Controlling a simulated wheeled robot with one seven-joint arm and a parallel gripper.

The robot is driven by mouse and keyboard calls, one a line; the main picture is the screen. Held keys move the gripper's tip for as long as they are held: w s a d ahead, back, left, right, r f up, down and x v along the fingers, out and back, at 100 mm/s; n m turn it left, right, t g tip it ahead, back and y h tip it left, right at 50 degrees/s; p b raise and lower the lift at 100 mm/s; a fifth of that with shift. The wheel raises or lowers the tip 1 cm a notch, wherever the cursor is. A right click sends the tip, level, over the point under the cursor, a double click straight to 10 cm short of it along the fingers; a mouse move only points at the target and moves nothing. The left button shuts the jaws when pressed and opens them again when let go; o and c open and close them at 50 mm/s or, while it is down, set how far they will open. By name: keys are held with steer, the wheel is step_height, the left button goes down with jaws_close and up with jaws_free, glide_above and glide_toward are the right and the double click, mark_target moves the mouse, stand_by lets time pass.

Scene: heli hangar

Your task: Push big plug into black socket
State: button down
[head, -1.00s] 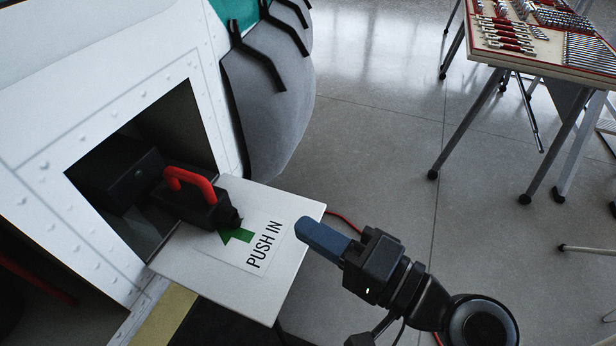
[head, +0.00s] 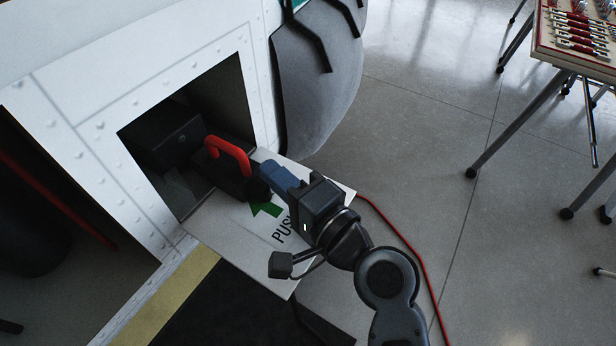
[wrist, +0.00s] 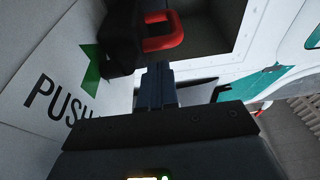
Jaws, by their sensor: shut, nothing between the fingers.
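The big plug (head: 228,178) is a black block with a red handle (head: 232,152). It lies on the white shelf (head: 215,225), partly inside the opening in the white panel. The black socket (head: 172,142) is a dark box deeper inside the opening. My gripper (head: 268,172) is shut and empty, with its blue fingers at the plug's near end; I cannot tell whether they touch it. In the wrist view the fingers (wrist: 156,85) point towards the plug's dark body (wrist: 122,38), and the red handle (wrist: 162,32) shows above them. The plug's far end and the socket's mating face are hidden.
A green arrow (head: 265,209) and "PUSH IN" lettering mark the shelf. A red cable (head: 410,250) runs down from the shelf's right side across the floor. A tool table (head: 570,60) stands at the upper right. The grey floor between is clear.

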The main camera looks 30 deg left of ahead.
mark_target(242, 170)
steer(key=shift+s+a, duration=0.3)
steer(key=shift+a, duration=0.3)
steer(key=shift+s+a, duration=0.35)
steer(key=shift+a, duration=0.3)
steer(key=shift+s+a, duration=0.3)
steer(key=shift+a, duration=0.3)
